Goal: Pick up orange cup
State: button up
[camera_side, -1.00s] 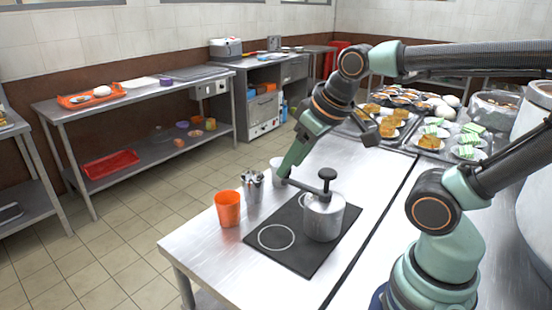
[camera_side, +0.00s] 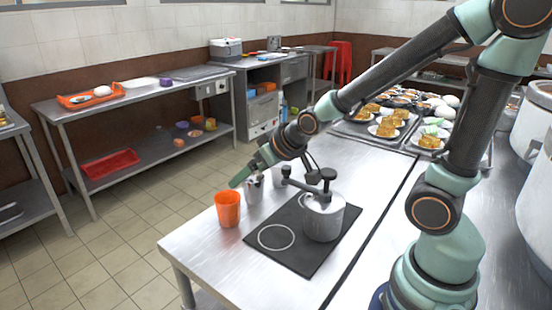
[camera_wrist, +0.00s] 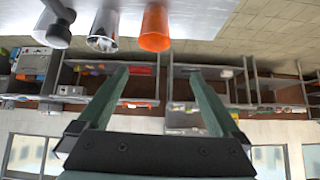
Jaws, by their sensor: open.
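The orange cup (camera_side: 228,209) stands upright at the front left of the steel table in the side view. It also shows at the top of the upside-down wrist view (camera_wrist: 154,28). My gripper (camera_wrist: 160,72) is open, with its two green fingers apart and nothing between them. In the side view my gripper (camera_side: 241,179) hangs just above and slightly right of the cup, apart from it. It partly hides the steel container behind.
A steel utensil container (camera_side: 253,192) stands close behind the cup. Food trays (camera_side: 370,128) lie farther back. The table's left edge is near the cup.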

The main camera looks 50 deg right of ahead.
jog(key=w+f+t, duration=0.2)
jog(key=w+f, duration=0.1)
jog(key=f, duration=0.3)
jog(key=t, duration=0.3)
send_near(220, 200)
jog(key=shift+m, duration=0.4)
jog(key=x, duration=0.9)
jog(key=shift+w+f, duration=0.25)
jog(key=shift+w, duration=0.05)
jog(key=shift+c, duration=0.3)
jog(key=c, duration=1)
jog(key=shift+r, duration=0.15)
jog(key=shift+c, duration=0.2)
